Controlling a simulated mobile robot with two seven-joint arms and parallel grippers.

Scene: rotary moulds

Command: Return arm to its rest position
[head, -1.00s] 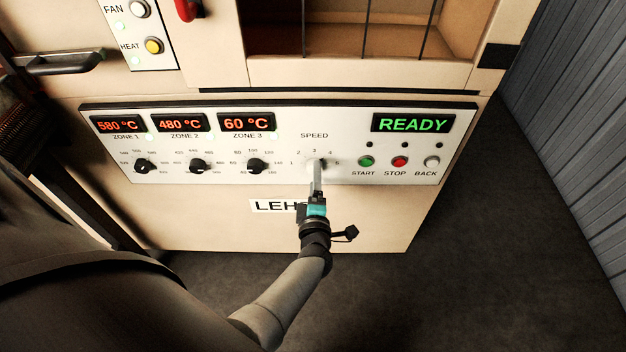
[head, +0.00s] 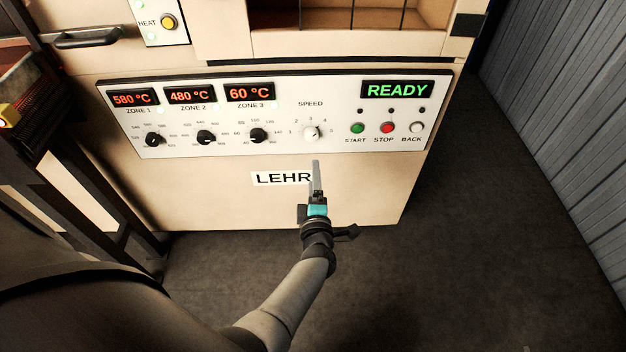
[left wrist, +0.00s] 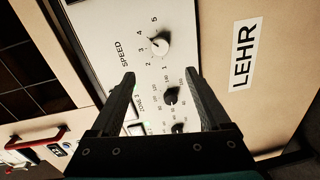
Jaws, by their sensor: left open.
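My left gripper (head: 316,165) is in front of the cream lehr cabinet, just below the control panel and beside the LEHR label (head: 282,179). In the left wrist view its two dark fingers (left wrist: 161,75) are spread apart with nothing between them. The white speed knob (head: 311,134) is above the fingertips in the head view and clear of them. It also shows beyond the fingers in the left wrist view (left wrist: 160,44). My left arm reaches in from the bottom of the head view. My right gripper is in neither view.
The control panel (head: 205,150) carries black zone knobs, start, stop and back buttons, and a green READY display (head: 397,90). A dark handle (head: 88,39) sticks out at upper left. A dark frame stands at left. Open floor (head: 470,240) lies right of the cabinet, before a corrugated wall (head: 560,100).

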